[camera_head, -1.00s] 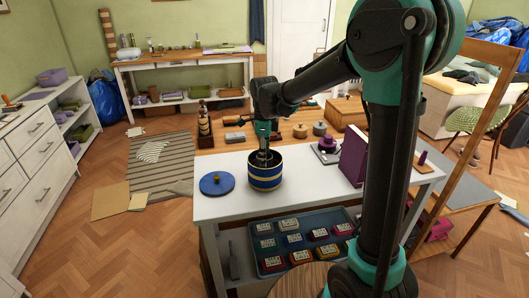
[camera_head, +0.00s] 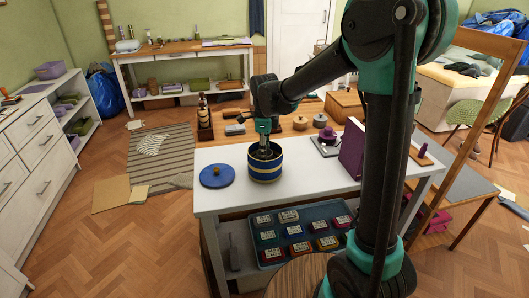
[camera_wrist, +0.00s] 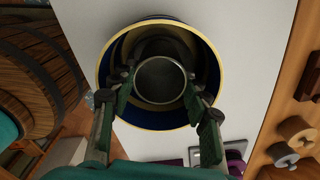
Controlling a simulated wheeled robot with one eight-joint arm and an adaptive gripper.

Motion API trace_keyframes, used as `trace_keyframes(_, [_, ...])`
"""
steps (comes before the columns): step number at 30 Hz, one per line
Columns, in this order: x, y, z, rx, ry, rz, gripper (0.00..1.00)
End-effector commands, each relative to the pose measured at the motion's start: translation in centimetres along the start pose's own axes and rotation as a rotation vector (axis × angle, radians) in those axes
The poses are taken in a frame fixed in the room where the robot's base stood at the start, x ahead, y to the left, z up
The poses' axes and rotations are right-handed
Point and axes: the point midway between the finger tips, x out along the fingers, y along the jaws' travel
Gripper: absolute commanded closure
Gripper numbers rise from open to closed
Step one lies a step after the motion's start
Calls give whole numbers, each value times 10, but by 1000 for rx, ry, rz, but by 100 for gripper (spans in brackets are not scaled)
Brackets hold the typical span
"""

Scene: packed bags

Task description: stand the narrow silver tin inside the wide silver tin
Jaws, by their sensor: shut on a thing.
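The wide tin (camera_head: 265,170) stands upright on the white table; its outside looks blue with yellow bands rather than silver. It also shows in the wrist view as a dark round opening with a yellow rim (camera_wrist: 107,95). My gripper (camera_wrist: 160,92) reaches down into this opening, its fingers shut on the narrow silver tin (camera_wrist: 160,79). The narrow tin shows as a round silver rim within the wide tin's mouth. Its base is hidden, so I cannot tell whether it touches the floor of the wide tin.
A blue lid with a knob (camera_head: 217,176) lies left of the wide tin on the white table (camera_head: 222,207). A purple upright block (camera_head: 352,148) stands to the right. A tray of small boxes (camera_head: 272,255) sits below. A wooden barrel (camera_wrist: 35,75) is at the wrist view's left.

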Motion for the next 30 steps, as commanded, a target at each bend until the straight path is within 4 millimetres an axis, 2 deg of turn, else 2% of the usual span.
trace_keyframes(24, [7,0,0,0,0,0,78])
trace_keyframes(25, [7,0,0,0,0,0,52])
trace_keyframes(30, [7,0,0,0,0,0,31])
